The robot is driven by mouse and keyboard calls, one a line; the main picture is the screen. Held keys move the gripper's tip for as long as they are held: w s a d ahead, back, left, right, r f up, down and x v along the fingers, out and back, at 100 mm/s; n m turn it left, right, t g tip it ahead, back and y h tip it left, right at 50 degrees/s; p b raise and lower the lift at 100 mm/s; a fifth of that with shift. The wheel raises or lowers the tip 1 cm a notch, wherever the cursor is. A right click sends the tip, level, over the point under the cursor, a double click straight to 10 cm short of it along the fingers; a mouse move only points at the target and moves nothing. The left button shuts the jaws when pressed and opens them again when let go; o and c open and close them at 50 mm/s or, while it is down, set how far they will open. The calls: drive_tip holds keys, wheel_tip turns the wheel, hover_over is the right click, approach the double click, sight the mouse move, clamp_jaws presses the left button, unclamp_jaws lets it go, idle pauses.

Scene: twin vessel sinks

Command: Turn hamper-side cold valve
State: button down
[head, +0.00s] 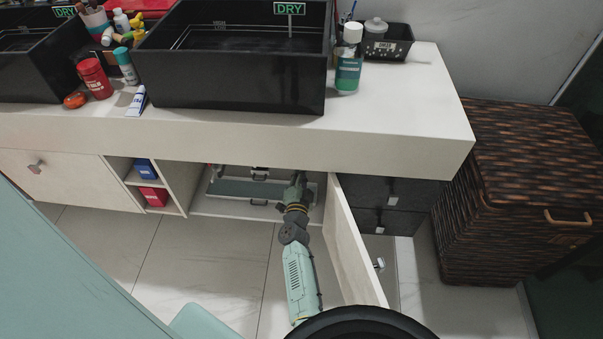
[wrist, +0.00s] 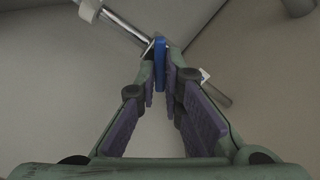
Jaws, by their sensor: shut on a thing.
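The cold valve has a blue lever handle (wrist: 160,62), seen in the wrist view on a metal pipe (wrist: 124,27) against a pale cabinet wall. My gripper (wrist: 169,78) is shut on the blue handle, which stands upright between the fingertips. In the head view my arm reaches into the open cabinet below the right black sink (head: 230,85), on the side near the wicker hamper (head: 530,165). My gripper (head: 298,182) is partly hidden there under the counter edge, and the valve itself cannot be seen in that view.
An open cabinet door (head: 350,245) stands just right of my arm. A drawer unit (head: 400,200) is beyond it. The counter front (head: 230,138) overhangs the opening. Bottles stand on the counter, including a green one (head: 348,72). Shelves (head: 160,185) are to the left.

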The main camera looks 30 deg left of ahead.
drive_tip(key=shift+w+m+b, duration=0.1)
drive_tip(key=shift+m+b, duration=0.9)
drive_tip(key=shift+m, duration=2.7)
drive_tip(key=c, duration=1.8)
unclamp_jaws()
drive_tip(key=shift+o, duration=0.4)
drive_tip(key=shift+f, duration=0.1)
drive_tip(key=v, duration=0.7)
drive_tip(key=shift+s, duration=0.25)
